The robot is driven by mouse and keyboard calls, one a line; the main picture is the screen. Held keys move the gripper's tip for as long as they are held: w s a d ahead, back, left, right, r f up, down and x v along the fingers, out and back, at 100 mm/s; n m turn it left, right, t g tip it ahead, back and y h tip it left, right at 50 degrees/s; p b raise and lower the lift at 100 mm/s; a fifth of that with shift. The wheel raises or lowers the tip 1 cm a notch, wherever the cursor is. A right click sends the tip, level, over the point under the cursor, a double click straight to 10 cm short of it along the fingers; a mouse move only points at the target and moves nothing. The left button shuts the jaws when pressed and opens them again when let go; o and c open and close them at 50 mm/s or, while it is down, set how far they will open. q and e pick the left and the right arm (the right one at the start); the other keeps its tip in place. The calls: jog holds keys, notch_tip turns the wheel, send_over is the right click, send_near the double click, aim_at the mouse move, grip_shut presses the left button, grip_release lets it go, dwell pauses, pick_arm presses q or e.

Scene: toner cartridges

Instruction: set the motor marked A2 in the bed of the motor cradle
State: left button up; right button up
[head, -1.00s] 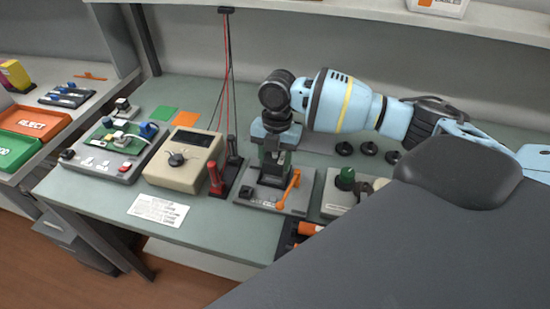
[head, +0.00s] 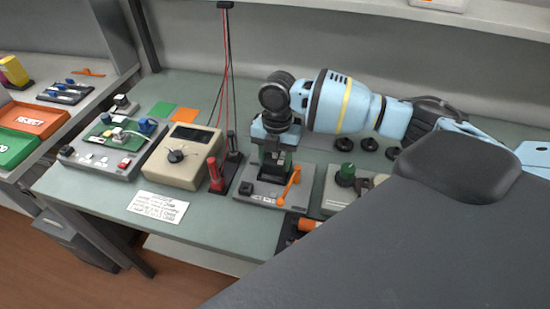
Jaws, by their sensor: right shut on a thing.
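The motor cradle (head: 255,193) is a grey base plate on the bench with an orange lever (head: 290,187) standing tilted at its right side. My right gripper (head: 275,152) points down over the cradle, with its fingers low at the cradle's bed. It is shut on a dark thing, mostly hidden by the fingers, which I take to be the motor. Its A2 mark cannot be read. Whether the motor touches the bed cannot be told from this angle. My left gripper is not in view.
A beige meter box (head: 183,157) and red and black probes (head: 216,175) stand left of the cradle. A grey device with a green knob (head: 345,174) is close on its right. A white label card (head: 157,208) lies at the front left. Black round pieces (head: 370,145) lie behind.

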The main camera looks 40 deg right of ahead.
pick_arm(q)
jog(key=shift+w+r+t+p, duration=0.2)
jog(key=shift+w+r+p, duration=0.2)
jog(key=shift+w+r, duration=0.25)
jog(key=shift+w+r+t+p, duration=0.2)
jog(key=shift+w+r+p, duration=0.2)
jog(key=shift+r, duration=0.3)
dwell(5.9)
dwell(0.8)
